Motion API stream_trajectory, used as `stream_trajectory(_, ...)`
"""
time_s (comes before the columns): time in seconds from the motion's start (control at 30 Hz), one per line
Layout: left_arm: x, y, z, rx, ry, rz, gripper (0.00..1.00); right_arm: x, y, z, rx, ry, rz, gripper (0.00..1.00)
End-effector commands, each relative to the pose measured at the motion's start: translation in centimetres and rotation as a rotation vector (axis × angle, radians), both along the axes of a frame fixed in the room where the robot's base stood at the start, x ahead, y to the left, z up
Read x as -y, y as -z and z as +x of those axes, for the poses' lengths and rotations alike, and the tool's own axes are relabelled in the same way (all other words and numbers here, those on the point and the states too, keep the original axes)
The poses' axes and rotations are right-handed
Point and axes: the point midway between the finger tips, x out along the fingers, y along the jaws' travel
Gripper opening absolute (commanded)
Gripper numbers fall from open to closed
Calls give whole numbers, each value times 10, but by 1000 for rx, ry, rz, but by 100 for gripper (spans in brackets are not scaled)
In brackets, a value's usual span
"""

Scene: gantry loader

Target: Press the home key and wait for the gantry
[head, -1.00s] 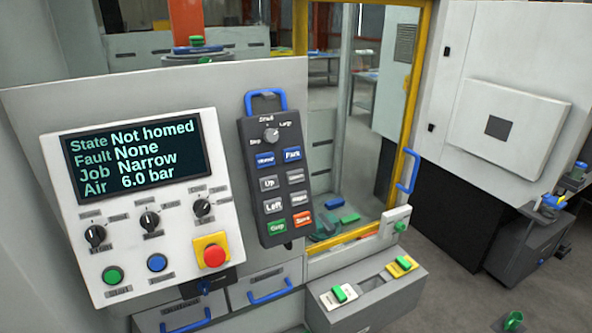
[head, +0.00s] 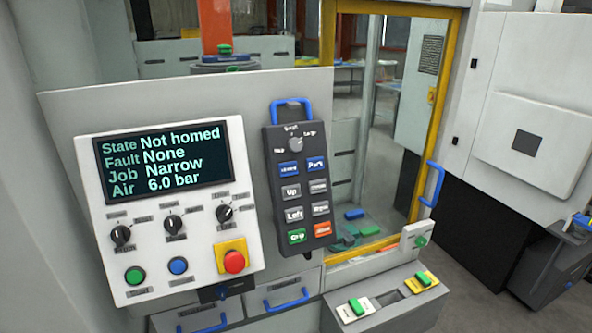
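The dark hand pendant (head: 300,205) hangs by its blue handle on the grey panel. Its upper left blue key (head: 289,169) looks like the home key, though its label is blurred; a blue Park key (head: 316,164) is beside it. The white control panel's display (head: 166,164) reads State Not homed, Fault None, Job Narrow, Air 6.0 bar. Neither of my grippers is in view.
A red emergency button (head: 235,261) sits low on the control panel, with green (head: 135,275) and blue (head: 178,265) buttons to its left. Blue drawer handles (head: 286,298) and a grey box with green switches (head: 386,303) stick out below.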

Motion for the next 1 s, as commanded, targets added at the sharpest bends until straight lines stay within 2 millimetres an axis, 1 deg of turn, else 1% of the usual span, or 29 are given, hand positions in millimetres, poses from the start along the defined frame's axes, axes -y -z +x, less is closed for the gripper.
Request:
stream_trajectory(0.43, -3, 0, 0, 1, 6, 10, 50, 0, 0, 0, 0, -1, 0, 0)
stream_trajectory(0.47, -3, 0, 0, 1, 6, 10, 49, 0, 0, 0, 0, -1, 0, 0)
stream_trajectory(0.9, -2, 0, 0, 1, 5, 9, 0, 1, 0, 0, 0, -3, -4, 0)
stream_trajectory(1.0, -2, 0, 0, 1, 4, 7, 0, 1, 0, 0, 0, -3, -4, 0)
